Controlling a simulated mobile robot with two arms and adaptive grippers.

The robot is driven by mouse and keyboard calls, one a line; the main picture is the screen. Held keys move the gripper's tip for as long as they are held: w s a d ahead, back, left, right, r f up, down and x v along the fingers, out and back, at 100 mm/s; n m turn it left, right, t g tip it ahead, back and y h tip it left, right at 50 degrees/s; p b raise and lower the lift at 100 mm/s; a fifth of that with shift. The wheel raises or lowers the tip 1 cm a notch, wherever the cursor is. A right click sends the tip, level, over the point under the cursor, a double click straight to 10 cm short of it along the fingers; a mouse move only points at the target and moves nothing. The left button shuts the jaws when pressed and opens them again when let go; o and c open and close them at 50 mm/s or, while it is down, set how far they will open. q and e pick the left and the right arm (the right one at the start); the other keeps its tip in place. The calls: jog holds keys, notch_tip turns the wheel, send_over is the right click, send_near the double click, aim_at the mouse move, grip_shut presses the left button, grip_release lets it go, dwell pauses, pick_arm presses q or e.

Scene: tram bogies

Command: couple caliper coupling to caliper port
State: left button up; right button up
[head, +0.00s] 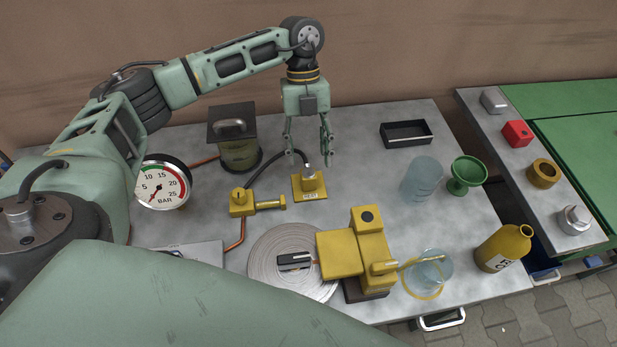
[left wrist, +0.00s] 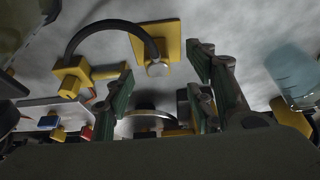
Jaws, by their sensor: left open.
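The caliper coupling (head: 309,171) is a small pale metal end on a black hose (head: 268,168). It sits at the yellow stand marked REST (head: 310,190). The hose arcs from a yellow valve block (head: 241,204). In the left wrist view the coupling (left wrist: 157,68) shows between the fingers. The yellow caliper (head: 372,247) stands at the front of the table. A dark round spot (head: 367,216) on its top may be the port; I cannot tell. My left gripper (head: 309,150) is open, pointing down just above the coupling, with nothing gripped. My right gripper is out of view.
A pressure gauge (head: 161,186) and lidded reservoir (head: 238,145) stand left. A grey disc (head: 262,267) lies beside the caliper. A clear beaker (head: 421,180), green funnel cup (head: 467,175), yellow bottle (head: 503,248) and black tray (head: 406,134) are right. Table between rest and beaker is clear.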

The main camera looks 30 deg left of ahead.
aim_at(308, 171)
pick_arm(q)
jog(key=p+x, duration=0.1)
jog(key=x, duration=0.3)
jog(key=shift+s+a+f, duration=0.1)
jog(key=shift+s+f, duration=0.05)
jog(key=shift+s, duration=0.15)
jog(key=shift+f, duration=0.4)
jog(key=shift+c, duration=0.5)
jog(key=c, duration=1.1)
jog(key=shift+o, duration=0.2)
jog(key=shift+r, duration=0.1)
